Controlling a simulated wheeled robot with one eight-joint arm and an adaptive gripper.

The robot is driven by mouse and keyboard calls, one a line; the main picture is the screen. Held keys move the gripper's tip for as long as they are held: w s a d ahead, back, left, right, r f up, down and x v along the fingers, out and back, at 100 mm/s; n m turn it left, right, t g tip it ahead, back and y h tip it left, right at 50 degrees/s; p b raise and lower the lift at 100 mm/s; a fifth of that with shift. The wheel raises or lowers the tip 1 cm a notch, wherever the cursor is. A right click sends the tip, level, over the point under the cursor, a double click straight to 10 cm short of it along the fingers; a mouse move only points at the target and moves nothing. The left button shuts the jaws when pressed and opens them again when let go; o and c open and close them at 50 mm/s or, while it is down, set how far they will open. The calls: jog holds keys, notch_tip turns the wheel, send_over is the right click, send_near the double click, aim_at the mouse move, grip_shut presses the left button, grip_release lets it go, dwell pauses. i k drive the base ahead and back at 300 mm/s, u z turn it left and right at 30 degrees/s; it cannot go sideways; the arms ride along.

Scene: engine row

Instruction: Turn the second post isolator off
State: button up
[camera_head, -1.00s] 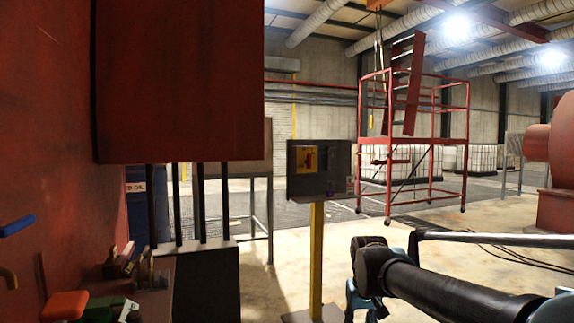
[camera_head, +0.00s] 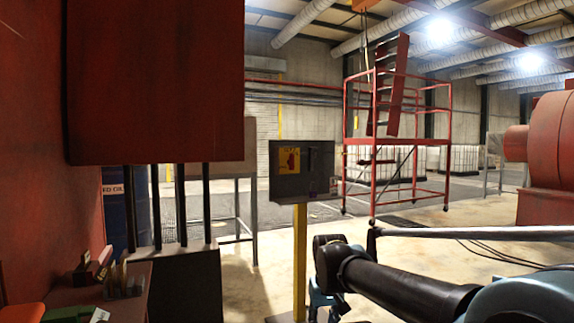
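A grey isolator box (camera_head: 302,171) stands on a yellow post (camera_head: 300,262) near the middle of the view. Its front carries a yellow label with a red shape (camera_head: 290,160), and a dark part that may be its handle sits to the right of the label. The handle's setting is too small to tell. I cannot tell from this view which post in the row this is. My arm reaches in from the lower right, in front of and right of the post. My gripper's fingers do not show clearly, so its opening cannot be seen.
A large red cabinet (camera_head: 155,80) fills the upper left, above a bench with small items (camera_head: 105,278). A red wheeled scaffold (camera_head: 398,140) stands behind the post. Red machinery (camera_head: 545,160) is at the right. Open concrete floor lies between the post and the scaffold.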

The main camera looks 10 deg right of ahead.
aim_at(291, 161)
jog(key=i, duration=0.85)
jog(key=z, duration=0.05)
